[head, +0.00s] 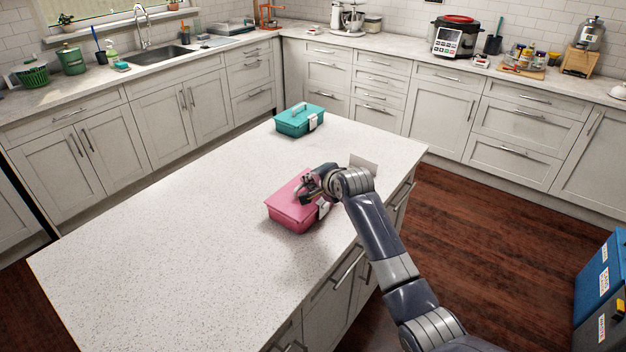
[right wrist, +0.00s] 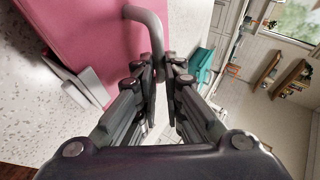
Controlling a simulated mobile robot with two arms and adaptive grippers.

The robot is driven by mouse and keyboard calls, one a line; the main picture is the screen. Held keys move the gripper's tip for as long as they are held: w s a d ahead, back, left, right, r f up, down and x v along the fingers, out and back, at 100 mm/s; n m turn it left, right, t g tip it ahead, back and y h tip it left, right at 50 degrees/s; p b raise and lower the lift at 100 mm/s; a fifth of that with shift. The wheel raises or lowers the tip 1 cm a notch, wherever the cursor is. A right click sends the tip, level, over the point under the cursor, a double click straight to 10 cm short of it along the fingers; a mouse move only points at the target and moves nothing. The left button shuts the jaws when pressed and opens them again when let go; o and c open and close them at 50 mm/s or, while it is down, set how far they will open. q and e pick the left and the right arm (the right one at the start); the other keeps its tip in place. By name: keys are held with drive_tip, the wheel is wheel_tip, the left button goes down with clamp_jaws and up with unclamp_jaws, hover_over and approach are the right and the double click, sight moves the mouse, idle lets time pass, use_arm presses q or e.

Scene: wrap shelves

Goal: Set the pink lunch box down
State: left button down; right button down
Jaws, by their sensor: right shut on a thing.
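The pink lunch box (head: 290,212) is at the right part of the white speckled island top (head: 180,220). A dark shadow lies on the top beside it; I cannot tell whether its base touches the surface. My right gripper (head: 312,184) is over the box, shut on its handle. In the right wrist view the fingers (right wrist: 160,75) close around the grey handle (right wrist: 150,25), with the pink lid (right wrist: 90,40) at the upper left and a pale latch (right wrist: 75,80) on its side. My left gripper is not in view.
A teal lunch box (head: 299,121) stands at the island's far end. A small white card (head: 364,166) is near the island's right edge, behind my wrist. The left and near parts of the island are clear. A blue box (head: 600,285) stands at the lower right.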

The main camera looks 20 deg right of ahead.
drive_tip(key=c, duration=1.7)
unclamp_jaws()
drive_tip(key=shift+s, duration=0.1)
drive_tip(key=b+v, duration=0.1)
drive_tip(key=v, duration=1.1)
